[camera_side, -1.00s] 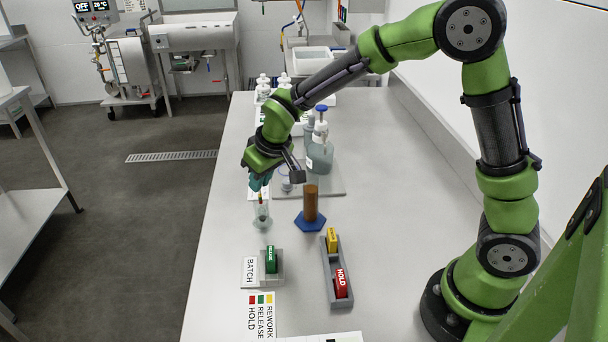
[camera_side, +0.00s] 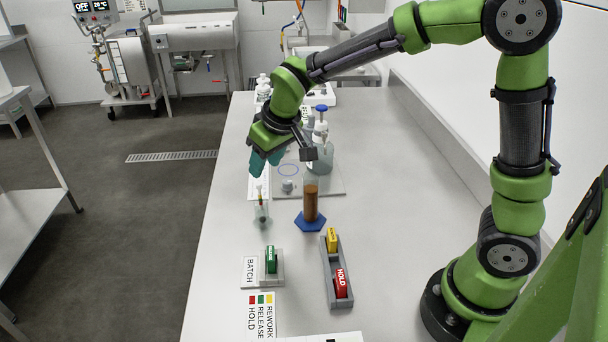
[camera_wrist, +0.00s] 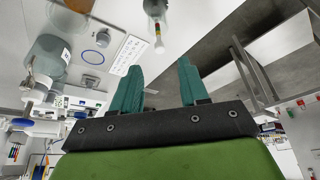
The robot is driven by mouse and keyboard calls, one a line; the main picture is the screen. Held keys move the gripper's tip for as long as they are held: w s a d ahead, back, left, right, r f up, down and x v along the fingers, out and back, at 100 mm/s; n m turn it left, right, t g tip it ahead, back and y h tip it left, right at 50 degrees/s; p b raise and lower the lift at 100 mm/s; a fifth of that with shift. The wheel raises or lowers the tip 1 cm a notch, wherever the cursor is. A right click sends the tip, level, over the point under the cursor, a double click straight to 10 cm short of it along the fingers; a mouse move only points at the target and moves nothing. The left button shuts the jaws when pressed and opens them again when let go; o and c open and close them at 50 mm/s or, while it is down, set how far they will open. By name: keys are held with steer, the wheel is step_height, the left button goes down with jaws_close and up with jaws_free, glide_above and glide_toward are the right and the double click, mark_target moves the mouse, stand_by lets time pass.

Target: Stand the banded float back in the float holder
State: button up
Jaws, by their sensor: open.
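The banded float (camera_side: 260,194) stands upright with its lower end in the small, clear-looking float holder (camera_side: 262,215), left of the cylinder. In the wrist view, the float's red, yellow and green bands (camera_wrist: 158,38) show below the holder (camera_wrist: 154,8), which is cut by the top edge. My gripper (camera_side: 264,166) is above and a little behind the float, apart from it. In the wrist view its teal fingers (camera_wrist: 160,68) are spread with nothing between them. How deep the float sits is too small to tell.
A brown-filled cylinder (camera_side: 311,204) on a blue hexagonal base stands right of the holder. Behind it are a grey mat (camera_side: 325,185), a small grey weight (camera_side: 287,186) and a pump bottle (camera_side: 321,155). Block stands (camera_side: 263,281) and (camera_side: 328,272) are in front. The bench's right side is clear.

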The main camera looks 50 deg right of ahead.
steer(key=v, duration=1)
steer(key=shift+r, duration=0.3)
steer(key=shift+s+f, duration=0.1)
steer(key=shift+f, duration=0.05)
steer(key=s+d+f+m+t+y, duration=0.1)
steer(key=s+m, duration=0.1)
steer(key=s, duration=0.6)
steer(key=s+d+f+m+t+y, duration=0.1)
steer(key=s+d+m, duration=0.1)
steer(key=s, duration=0.6)
steer(key=shift+s+d+t, duration=0.2)
steer(key=shift+t, duration=0.1)
steer(key=shift+f, duration=0.1)
